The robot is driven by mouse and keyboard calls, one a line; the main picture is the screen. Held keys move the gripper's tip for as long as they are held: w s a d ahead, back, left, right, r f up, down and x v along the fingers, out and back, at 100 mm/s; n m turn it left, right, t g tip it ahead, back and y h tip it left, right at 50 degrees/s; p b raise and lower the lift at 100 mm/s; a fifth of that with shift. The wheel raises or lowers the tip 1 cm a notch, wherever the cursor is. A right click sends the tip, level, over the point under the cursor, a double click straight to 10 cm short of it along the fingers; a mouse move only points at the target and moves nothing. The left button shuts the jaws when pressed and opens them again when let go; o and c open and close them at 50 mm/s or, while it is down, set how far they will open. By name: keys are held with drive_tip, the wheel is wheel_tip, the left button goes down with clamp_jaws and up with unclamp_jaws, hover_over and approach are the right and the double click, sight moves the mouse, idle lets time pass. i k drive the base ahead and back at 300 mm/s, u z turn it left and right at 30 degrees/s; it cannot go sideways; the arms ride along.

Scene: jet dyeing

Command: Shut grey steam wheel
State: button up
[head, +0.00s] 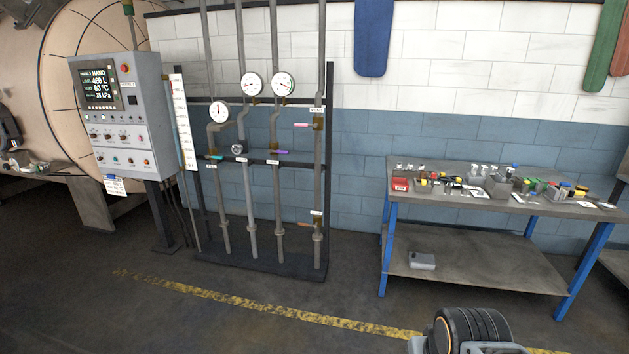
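A small grey round handwheel (237,149) sits on a vertical pipe of the valve rack, in front of the dark crossbar. It is the only grey wheel I can make out; its label is too small to read. I cannot tell from here whether its valve is open or shut. Nothing touches it. My gripper's fingers do not show; only a dark, rounded part of my arm shows at the bottom edge, right of centre, well apart from the rack.
The pipe rack (261,268) also carries several gauges and teal, purple, pink and orange handles. A control panel (121,115) stands to its left. A cluttered blue-legged bench (480,200) stands at right. The floor before the rack is clear, with a yellow line (255,310).

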sight(238, 148)
drive_tip(key=u, duration=0.3)
drive_tip(key=i, duration=2.3)
drive_tip(key=u, duration=1.25)
drive_tip(key=i, duration=1.95)
drive_tip(key=u, duration=0.7)
